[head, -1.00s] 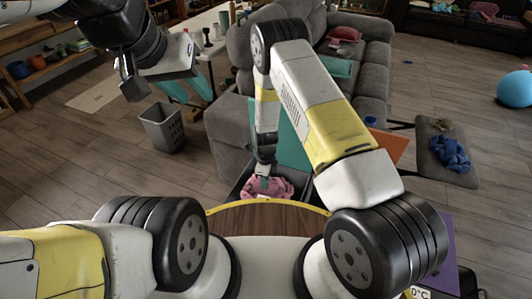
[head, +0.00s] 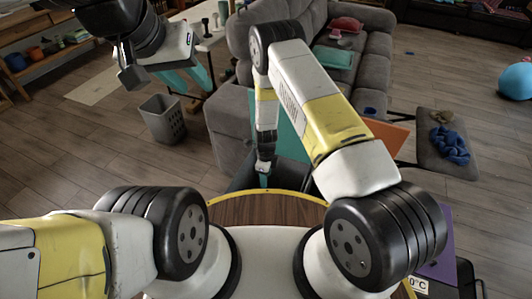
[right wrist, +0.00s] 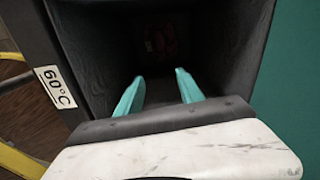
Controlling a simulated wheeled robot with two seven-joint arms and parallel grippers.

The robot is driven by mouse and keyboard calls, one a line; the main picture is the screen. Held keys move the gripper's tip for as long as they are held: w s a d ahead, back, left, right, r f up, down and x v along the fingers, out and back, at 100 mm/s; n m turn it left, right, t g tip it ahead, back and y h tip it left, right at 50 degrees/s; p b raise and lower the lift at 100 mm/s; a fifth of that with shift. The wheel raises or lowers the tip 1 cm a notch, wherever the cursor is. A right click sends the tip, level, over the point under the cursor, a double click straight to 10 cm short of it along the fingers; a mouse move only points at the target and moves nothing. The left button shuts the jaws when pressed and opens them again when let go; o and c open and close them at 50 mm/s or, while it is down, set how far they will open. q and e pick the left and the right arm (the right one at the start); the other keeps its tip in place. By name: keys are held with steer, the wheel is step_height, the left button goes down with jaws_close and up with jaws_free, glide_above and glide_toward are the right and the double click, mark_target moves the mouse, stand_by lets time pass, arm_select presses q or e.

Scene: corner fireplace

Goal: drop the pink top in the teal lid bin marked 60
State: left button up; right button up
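The bin (right wrist: 85,60) marked 60°C fills much of the right wrist view, its label on the left rim. In the head view the dark bin (head: 292,172) stands just ahead of me, its teal lid (head: 290,128) raised. The pink top (right wrist: 160,42) lies dim and reddish deep inside the bin; in the head view it is hidden. My right gripper (head: 264,180) points down into the bin mouth; its teal fingers (right wrist: 160,88) are apart with nothing between them. My left gripper (head: 190,80) is raised at upper left, its teal fingers apart and empty.
A grey sofa (head: 225,115) stands behind the bin. An orange panel (head: 385,142) and a purple panel (head: 438,250) are to the right. A grey basket (head: 163,120) stands on the floor at left. A footstool (head: 430,160) holds a blue cloth (head: 450,145).

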steer(key=d+r+n+t+y, duration=0.1)
steer(key=d+r+n, duration=0.15)
steer(key=r, duration=1.05)
steer(key=s+d+r+n+t+y, duration=0.1)
steer(key=r+n, duration=0.3)
steer(key=r, duration=0.9)
steer(key=d+r+n+y, duration=0.1)
steer(key=d+r+n, duration=0.15)
steer(key=r, duration=1.05)
steer(key=s+d+r+n+t, duration=0.2)
steer(key=s+d+r+n, duration=0.2)
steer(key=s+r+n, duration=0.2)
steer(key=s+d+r+n+t, duration=0.2)
steer(key=s+d+r+n, duration=0.3)
steer(key=s+r, duration=0.6)
steer(key=s+n, duration=0.1)
steer(key=s, duration=0.2)
steer(key=shift+s+n+h, duration=0.2)
steer(key=shift+n+h, duration=0.2)
steer(key=shift+s, duration=0.1)
